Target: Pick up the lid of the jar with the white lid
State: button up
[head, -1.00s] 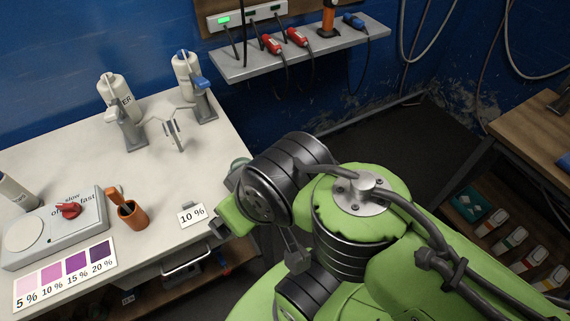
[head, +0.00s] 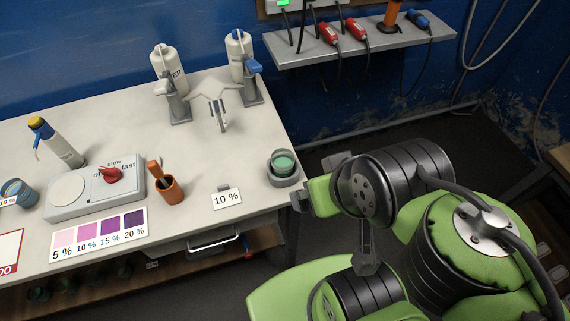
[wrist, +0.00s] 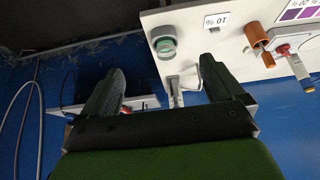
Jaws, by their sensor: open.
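I cannot make out a jar with a white lid in either view. A small jar with a green top (head: 283,163) stands in a grey holder at the table's right end; it also shows in the wrist view (wrist: 165,46). My gripper (wrist: 161,63) is open and empty in the wrist view, its two dark fingers wide apart. The green-topped jar appears beyond and between the fingers, apart from them. In the head view my arm is beside the table's right end, and the fingers are not clear there.
The table (head: 120,110) holds a stirrer (head: 95,188), an orange cup (head: 171,188), a 10 % card (head: 227,198), a colour chart (head: 98,235) and two clamped bottles. Dark jars (head: 68,285) sit on a low shelf. A wall shelf (head: 360,45) is behind.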

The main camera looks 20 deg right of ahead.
dwell(0.3)
jog(key=c, duration=0.4)
